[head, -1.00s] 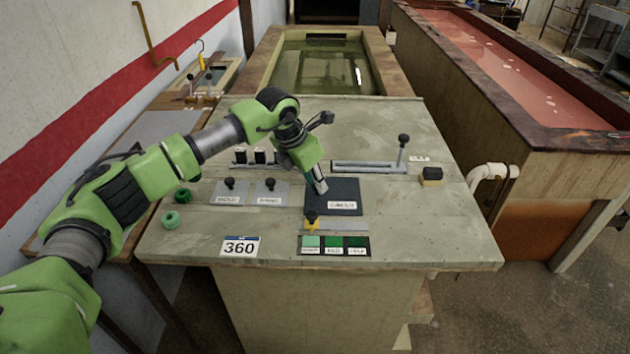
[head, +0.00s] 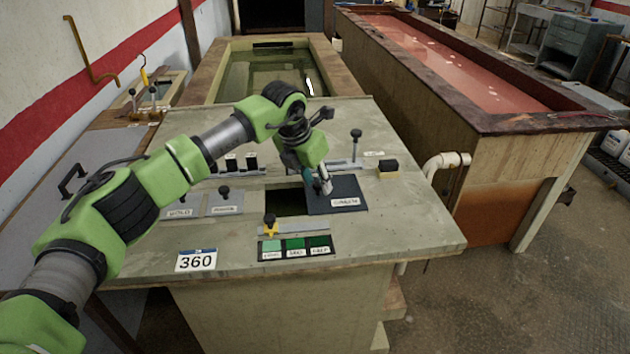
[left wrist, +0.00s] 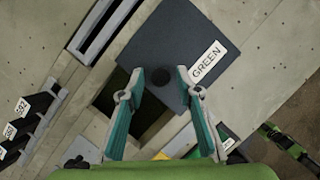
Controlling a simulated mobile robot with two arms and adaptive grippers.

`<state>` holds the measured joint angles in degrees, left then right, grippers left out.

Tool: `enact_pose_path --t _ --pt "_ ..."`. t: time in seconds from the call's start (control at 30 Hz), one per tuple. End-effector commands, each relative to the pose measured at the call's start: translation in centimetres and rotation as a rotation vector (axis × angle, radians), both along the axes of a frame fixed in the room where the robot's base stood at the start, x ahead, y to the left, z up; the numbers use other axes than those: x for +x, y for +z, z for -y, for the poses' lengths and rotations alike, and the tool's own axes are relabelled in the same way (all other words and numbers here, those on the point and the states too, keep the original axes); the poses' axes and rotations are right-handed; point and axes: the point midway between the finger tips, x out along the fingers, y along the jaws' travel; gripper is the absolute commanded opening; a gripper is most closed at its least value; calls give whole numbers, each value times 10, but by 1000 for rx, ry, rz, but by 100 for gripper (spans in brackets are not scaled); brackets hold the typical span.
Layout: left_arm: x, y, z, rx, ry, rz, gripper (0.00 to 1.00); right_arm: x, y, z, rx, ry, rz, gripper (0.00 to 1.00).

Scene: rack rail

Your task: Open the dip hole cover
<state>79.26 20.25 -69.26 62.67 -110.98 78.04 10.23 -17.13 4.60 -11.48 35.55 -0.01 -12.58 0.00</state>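The dip hole cover (head: 345,187) is a dark square plate with a white label and a small dark knob (left wrist: 160,76). It lies flat on the bench top, to the right of a dark square hole (head: 286,203), most of which is exposed. The cover (left wrist: 165,38) also shows in the left wrist view, where its label reads GREEN. My left gripper (head: 323,186) is low over the cover's left part. In the left wrist view its two teal fingers (left wrist: 160,79) stand apart on either side of the knob, with visible gaps. My right gripper is not in view.
A slotted rail with an upright lever (head: 356,145) lies behind the cover. A yellow-based knob (head: 270,226) and green labelled tiles (head: 295,247) are in front of the hole. Grey plates (head: 224,204) with knobs lie left. A dark block (head: 388,167) sits right.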

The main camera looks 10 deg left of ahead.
Motion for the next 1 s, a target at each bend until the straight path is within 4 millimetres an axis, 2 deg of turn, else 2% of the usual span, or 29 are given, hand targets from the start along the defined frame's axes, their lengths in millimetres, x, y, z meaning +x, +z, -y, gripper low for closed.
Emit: enact_pose_path --t 0.3,0.43,0.57,0.8,1.0 --pt "0 0 0 -1 0 0 35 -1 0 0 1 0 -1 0" --pt "-2 8 -1 -3 0 3 35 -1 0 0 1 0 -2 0" --pt "-8 28 -6 -2 0 4 35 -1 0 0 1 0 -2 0" --pt "-26 76 -15 -2 -1 4 35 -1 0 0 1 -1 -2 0" --pt "-36 103 -20 -2 0 2 35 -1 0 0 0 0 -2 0"
